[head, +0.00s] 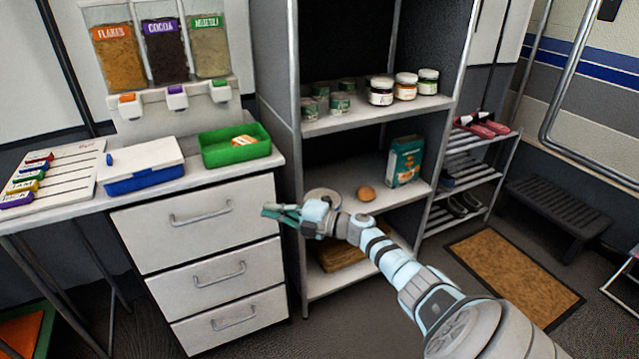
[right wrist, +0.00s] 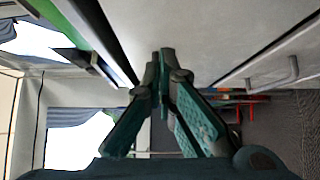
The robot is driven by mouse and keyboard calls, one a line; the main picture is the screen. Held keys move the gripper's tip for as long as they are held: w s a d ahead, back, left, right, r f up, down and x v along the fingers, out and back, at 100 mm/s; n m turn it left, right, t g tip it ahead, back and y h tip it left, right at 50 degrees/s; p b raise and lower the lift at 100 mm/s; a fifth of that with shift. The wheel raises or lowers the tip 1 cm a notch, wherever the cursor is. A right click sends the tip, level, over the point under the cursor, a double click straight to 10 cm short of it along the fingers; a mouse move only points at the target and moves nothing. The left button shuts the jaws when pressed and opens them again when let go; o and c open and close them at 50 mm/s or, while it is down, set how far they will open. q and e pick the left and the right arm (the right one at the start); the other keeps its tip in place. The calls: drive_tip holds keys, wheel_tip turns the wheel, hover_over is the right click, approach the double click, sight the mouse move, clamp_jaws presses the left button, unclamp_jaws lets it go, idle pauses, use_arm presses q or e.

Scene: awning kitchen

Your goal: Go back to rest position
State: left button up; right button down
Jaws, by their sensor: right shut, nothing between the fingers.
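My right gripper (head: 282,213) is at the end of my right arm, which reaches in from the lower right of the head view. It is in front of the right side of the white drawer unit (head: 150,237), near the edge of the shelf unit. In the right wrist view its teal fingers (right wrist: 160,75) come together at the tips with nothing between them. My left gripper does not show in either view.
The shelf unit (head: 297,165) holds jars, a brown round item (head: 366,193) and a teal box (head: 404,161). A green tray (head: 236,146) and a blue box (head: 143,180) stand on the counter. A brown mat (head: 515,275) lies on the floor at right.

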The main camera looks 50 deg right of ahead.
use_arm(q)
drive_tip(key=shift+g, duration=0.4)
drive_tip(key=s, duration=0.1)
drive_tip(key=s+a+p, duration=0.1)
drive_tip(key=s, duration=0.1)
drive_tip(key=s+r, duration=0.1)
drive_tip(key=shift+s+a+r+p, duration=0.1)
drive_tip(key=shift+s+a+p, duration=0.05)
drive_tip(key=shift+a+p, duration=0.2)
use_arm(e)
drive_tip(key=v, duration=1)
drive_tip(key=shift+r, duration=0.1)
